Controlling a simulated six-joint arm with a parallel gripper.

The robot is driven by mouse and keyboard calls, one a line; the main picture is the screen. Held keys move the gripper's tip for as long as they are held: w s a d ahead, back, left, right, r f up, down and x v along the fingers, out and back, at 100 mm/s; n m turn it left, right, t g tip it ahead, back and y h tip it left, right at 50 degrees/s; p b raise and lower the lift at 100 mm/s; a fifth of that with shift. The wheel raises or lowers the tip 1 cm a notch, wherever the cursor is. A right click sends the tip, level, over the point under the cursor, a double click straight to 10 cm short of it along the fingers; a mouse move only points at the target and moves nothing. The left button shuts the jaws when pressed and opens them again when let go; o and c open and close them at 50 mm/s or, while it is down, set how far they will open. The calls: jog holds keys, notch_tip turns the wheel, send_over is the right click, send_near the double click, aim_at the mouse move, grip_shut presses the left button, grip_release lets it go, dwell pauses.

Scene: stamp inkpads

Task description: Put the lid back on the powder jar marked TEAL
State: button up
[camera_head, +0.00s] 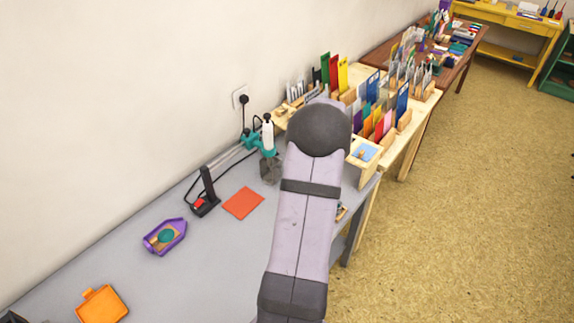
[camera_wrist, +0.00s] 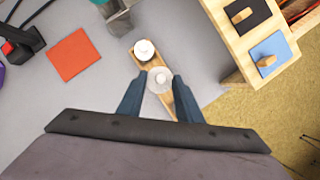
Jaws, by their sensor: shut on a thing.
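In the wrist view my gripper (camera_wrist: 160,84) is shut on a pale round lid-like piece (camera_wrist: 160,76) with a small knob in its middle. The piece is over a narrow wooden tray (camera_wrist: 181,101); I cannot tell whether it touches what is below. A white round jar or lid (camera_wrist: 145,49) stands on the tray's far end, just beyond the fingers. No TEAL marking can be read. In the head view my arm hides the gripper and the held piece; only a bit of the tray (camera_head: 341,211) shows at its right.
An orange-red sheet (camera_wrist: 74,55) lies on the grey table at left. A wooden rack (camera_wrist: 247,40) with dark and blue pads stands at the right. A purple tray (camera_head: 165,236) and orange piece (camera_head: 103,305) lie farther left.

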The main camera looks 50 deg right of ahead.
jog(key=s+d+f+m+h+p, duration=0.1)
jog(key=s+m+p, duration=0.1)
jog(key=s, duration=0.7)
jog(key=shift+s+f, duration=0.2)
jog(key=shift+d, duration=0.1)
jog(key=shift+f, duration=0.25)
notch_tip(320, 180, down, 4)
jog(key=b, duration=0.4)
jog(key=shift+b, duration=0.4)
jog(key=shift+f+b, duration=0.7)
jog(key=shift+f, duration=0.25)
jog(key=shift+p, duration=0.4)
dwell(0.4)
